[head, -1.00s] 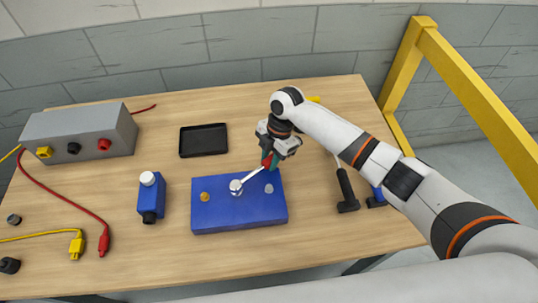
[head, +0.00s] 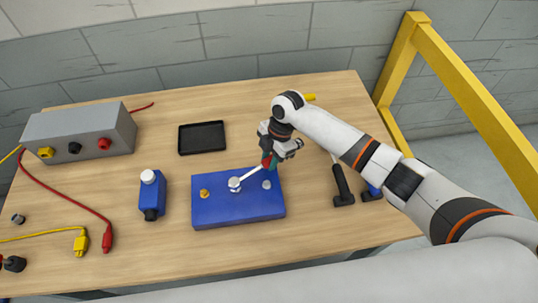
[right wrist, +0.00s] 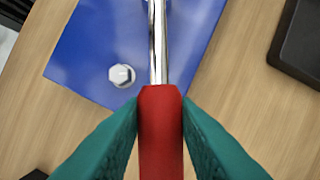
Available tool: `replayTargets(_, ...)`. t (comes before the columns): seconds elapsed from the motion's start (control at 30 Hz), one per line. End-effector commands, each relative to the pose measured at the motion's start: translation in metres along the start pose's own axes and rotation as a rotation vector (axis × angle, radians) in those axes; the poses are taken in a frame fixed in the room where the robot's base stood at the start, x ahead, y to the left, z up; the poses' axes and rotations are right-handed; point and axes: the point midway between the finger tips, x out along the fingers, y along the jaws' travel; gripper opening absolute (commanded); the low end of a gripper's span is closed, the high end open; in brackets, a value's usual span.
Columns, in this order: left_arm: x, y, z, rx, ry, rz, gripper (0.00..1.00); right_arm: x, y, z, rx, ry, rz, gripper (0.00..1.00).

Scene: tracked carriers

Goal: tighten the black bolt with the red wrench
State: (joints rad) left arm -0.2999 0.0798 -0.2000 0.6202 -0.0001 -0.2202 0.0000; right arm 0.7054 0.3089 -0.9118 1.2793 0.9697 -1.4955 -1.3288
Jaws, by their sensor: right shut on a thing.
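My right gripper (head: 270,159) is shut on the red handle of the wrench (head: 251,174), over the back right part of the blue block (head: 240,210). In the right wrist view the red handle (right wrist: 161,130) lies between its teal fingers, with the chrome shaft running away over the block. The wrench's silver head is at the middle bolt position and hides what is under it, so I cannot see the black bolt. A brass bolt (head: 204,193) stands left of it. A silver bolt (head: 266,184) stands right of it. My left gripper is not in view.
A black tray (head: 203,153) lies behind the block. A blue bottle with a white cap (head: 152,196) stands left. A grey box (head: 80,135) with coloured sockets and cables is at far left. A black-handled tool (head: 343,185) lies right. A yellow rail (head: 460,80) runs beyond the table.

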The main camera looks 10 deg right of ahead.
Motion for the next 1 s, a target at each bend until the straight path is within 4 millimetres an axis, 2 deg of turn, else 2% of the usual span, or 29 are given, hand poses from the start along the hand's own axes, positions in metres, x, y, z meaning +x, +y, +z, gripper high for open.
replayTargets(0.23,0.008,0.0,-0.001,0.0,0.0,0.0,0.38,0.001,-0.005,-0.001,-0.036,0.0,0.014,0.0)
replayTargets(0.57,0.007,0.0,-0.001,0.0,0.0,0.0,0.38,0.0,-0.005,0.0,-0.044,0.0,0.017,0.0)
replayTargets(1.0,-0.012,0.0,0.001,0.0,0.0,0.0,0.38,-0.02,-0.006,0.005,-0.046,-0.001,0.014,0.0)
